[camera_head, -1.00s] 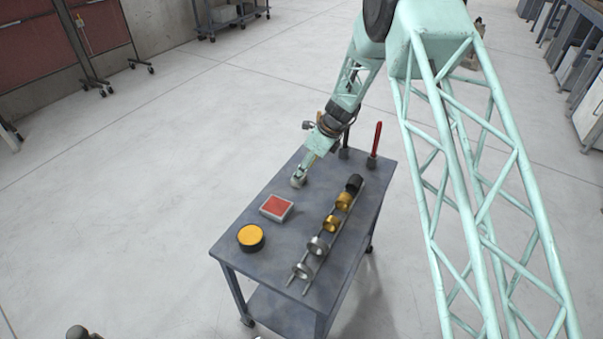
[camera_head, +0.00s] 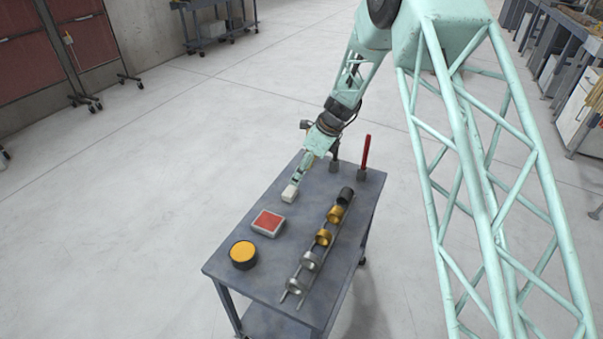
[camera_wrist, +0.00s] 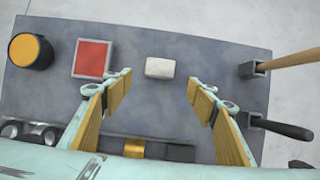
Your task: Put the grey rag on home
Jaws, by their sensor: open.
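A small pale grey folded block, which looks like the grey rag (camera_wrist: 159,67), lies on the blue-grey cart top. It also shows in the head view (camera_head: 290,193), next to my gripper (camera_head: 298,178). In the wrist view my gripper (camera_wrist: 158,81) is open, with one wood-faced finger on each side, and the rag lies just beyond the gap between the fingertips. No contact with the rag shows. I cannot tell which spot is home, as no marking with that name can be read.
A red-topped square tray (camera_head: 269,223) and a round yellow-topped tin (camera_head: 243,254) stand on the cart (camera_head: 225,268) beside the rag. A rail of rings (camera_head: 323,237) runs along the other side. Upright handles in holders (camera_head: 364,155) stand at the far end.

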